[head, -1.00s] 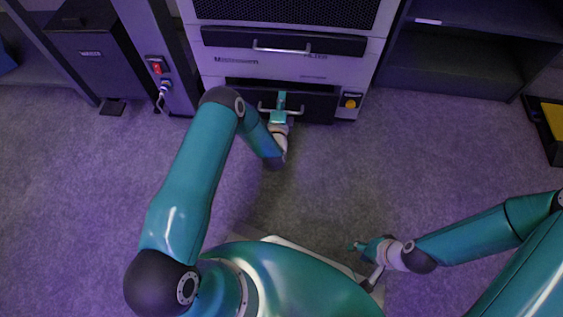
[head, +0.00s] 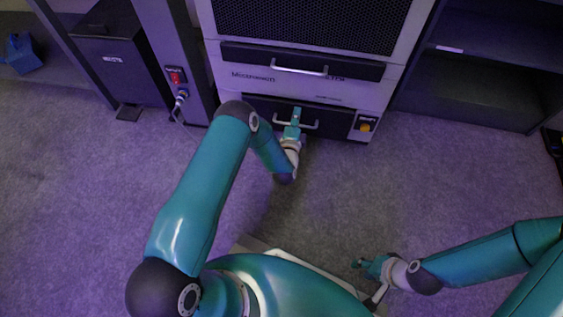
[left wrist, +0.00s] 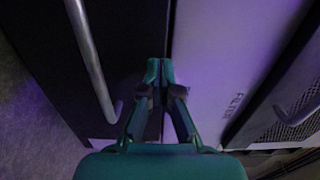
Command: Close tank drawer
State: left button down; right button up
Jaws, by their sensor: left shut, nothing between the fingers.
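The tank drawer is, as far as I can tell, the lower dark drawer (head: 335,121) of the white cabinet, with a silver bar handle (head: 312,126). It looks nearly flush with the cabinet; a narrow dark seam shows beside it in the left wrist view. My left gripper (head: 297,112) is at the drawer front, by the middle of the handle. In the left wrist view the gripper (left wrist: 158,66) is shut and empty, its tips over the seam, with the handle (left wrist: 92,60) to the left. My right gripper (head: 362,265) hangs low near my base; its fingers are too small to judge.
A red switch (head: 175,76) and a cable are on the post at left. An orange knob (head: 365,126) is right of the lower drawer. The carpet in front is clear.

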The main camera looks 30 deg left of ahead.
pick_arm(q)
jog(key=a+p+v, duration=0.1)
jog(key=p+v, duration=0.3)
jog(key=v, duration=0.8)
jog(key=w+r+h, duration=0.1)
jog(key=w+r, duration=0.2)
jog(key=r, duration=0.6)
jog(key=s+d+f+n+g+h, duration=0.3)
jog(key=s+n+g, duration=0.3)
jog(key=s, duration=0.3)
jog(key=s+d+f+n+g+h, duration=0.25)
jog(key=s+d+n+g, duration=0.2)
jog(key=s, duration=0.55)
jog(key=s+d+f+n+g+h, duration=0.3)
jog(key=s+n+g, duration=0.35)
jog(key=s, duration=0.25)
notch_tip(320, 180, up, 35)
jog(key=p, duration=3.5)
jog(key=shift+w, duration=0.2)
jog(key=shift+f+y, duration=0.15)
jog(key=shift+y, duration=0.1)
